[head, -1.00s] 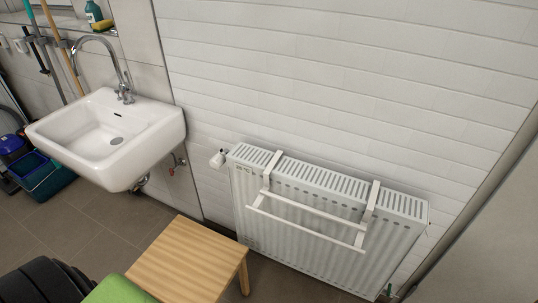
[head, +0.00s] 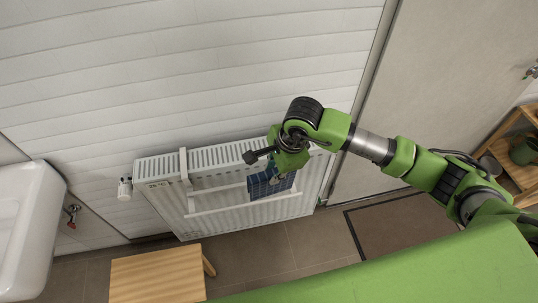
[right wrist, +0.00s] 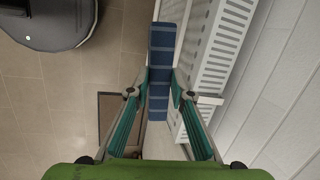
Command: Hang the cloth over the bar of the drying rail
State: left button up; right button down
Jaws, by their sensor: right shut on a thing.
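The cloth (head: 262,188) is dark blue with a lighter check. My right gripper (head: 277,173) is shut on it at the right part of the white drying rail (head: 218,190), which hangs on the radiator front. In the head view the cloth hangs in front of the rail and hides part of its bars. In the right wrist view the cloth (right wrist: 161,45) is a narrow strip between the fingertips (right wrist: 159,88), beside the white rail (right wrist: 209,101). I cannot tell whether it touches or crosses a bar. My left gripper is not in view.
The white radiator (head: 160,202) stands against the panelled wall, with a valve knob (head: 125,188) at its left. A wooden stool (head: 158,274) stands in front. A sink (head: 28,225) is at the left and a wooden shelf (head: 522,172) at the right.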

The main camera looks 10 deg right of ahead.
jog(key=shift+w+a+r+m, duration=0.4)
jog(key=shift+w+r+m, duration=0.05)
jog(key=shift+r+m, duration=0.1)
jog(key=shift+w+a+r, duration=0.1)
jog(key=shift+w+a, duration=0.05)
jog(key=shift+w, duration=0.05)
jog(key=shift+m, duration=0.25)
jog(key=shift+f, duration=0.5)
jog(key=shift+f+b, duration=0.5)
jog(key=shift+f, duration=0.4)
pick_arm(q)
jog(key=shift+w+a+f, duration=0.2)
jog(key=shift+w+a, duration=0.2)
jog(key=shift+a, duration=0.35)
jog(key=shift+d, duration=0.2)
